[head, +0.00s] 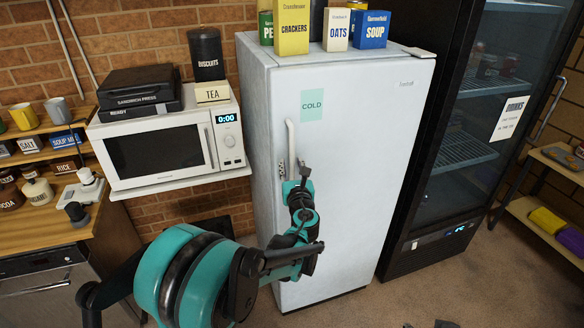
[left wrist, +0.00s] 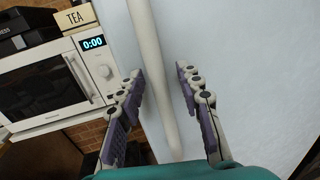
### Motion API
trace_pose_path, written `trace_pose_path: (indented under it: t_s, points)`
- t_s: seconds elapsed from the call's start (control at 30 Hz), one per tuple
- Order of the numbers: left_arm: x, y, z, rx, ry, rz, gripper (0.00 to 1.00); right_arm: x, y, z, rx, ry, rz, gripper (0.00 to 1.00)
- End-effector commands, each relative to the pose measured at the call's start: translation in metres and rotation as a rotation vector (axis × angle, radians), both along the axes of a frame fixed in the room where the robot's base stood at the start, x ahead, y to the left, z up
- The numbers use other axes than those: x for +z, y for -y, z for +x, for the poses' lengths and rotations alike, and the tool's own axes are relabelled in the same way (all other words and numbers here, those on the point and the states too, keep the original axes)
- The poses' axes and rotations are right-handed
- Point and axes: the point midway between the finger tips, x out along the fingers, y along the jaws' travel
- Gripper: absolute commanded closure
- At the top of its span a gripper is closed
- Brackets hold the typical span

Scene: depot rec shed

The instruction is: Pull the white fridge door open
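The white fridge (head: 350,150) stands upright in the middle of the head view, its door shut. Its white vertical handle (head: 290,138) is on the left side of the door. My left gripper (head: 291,172) is at the handle's lower part and hides it in the head view. In the left wrist view the handle (left wrist: 150,70) runs between the two open fingers of my left gripper (left wrist: 158,92). The left finger is close beside the handle; a gap shows on the right.
Boxes labelled crackers (head: 291,27), oats (head: 337,29) and soup (head: 371,30) stand on the fridge. A white microwave (head: 165,150) sits on a shelf to the left. A black drinks cooler (head: 455,130) stands close on the right. Carpet in front of the fridge is clear.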

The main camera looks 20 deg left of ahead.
Motion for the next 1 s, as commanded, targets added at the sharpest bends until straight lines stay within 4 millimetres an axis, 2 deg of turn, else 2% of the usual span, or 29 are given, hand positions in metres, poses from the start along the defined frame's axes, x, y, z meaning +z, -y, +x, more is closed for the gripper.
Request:
trace_pose_path:
  t_s: [0.13,0.17,0.27,0.3,0.73,1.0]
  points:
    - [0.0,0.0,0.0,0.0,0.0,-0.001,0.64,0.0,0.0,0.0,0.0,0.0,0.0,0.6]
    - [0.0,0.0,0.0,0.0,0.0,-0.001,0.7,0.0,0.0,0.0,0.0,0.0,0.0,0.6]
    - [0.0,0.0,0.0,0.0,0.0,-0.001,0.96,0.0,0.0,0.0,0.0,0.0,0.0,0.6]
    - [0.0,0.0,0.0,0.001,0.0,-0.001,1.0,0.0,0.0,0.0,0.0,0.0,0.0,0.6]
    - [0.0,0.003,-0.004,0.008,0.0,-0.001,1.0,0.0,0.0,0.0,0.0,0.0,0.0,0.6]
    - [0.0,0.024,-0.026,0.066,0.0,-0.002,1.0,0.0,0.0,0.0,0.0,0.0,0.0,0.6]
